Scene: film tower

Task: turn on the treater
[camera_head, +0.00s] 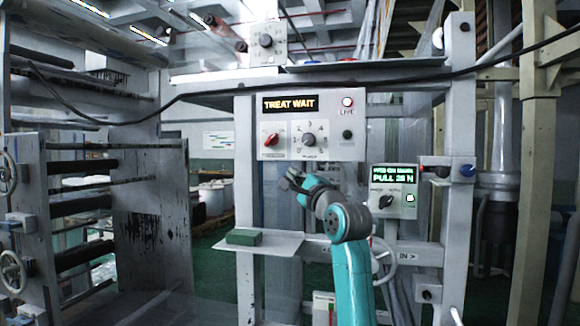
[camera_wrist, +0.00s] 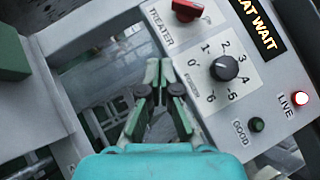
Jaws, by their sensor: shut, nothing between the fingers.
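The treater panel (camera_head: 336,146) is a light grey box on the machine frame. The LIVE lamp (camera_head: 347,102) glows red and the GOOD lamp (camera_head: 347,134) is dark. My gripper (camera_head: 287,179) is shut and empty, just below the panel, apart from the switch; its fingertips show in the wrist view (camera_wrist: 159,68).
A shelf (camera_head: 285,243) with a green block (camera_head: 244,237) lies below left of my gripper. A smaller box (camera_head: 393,191) with a green "PULL 25 N" display is at right. A black cable (camera_head: 210,91) runs above the panel. Rollers (camera_head: 80,205) stand at left.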

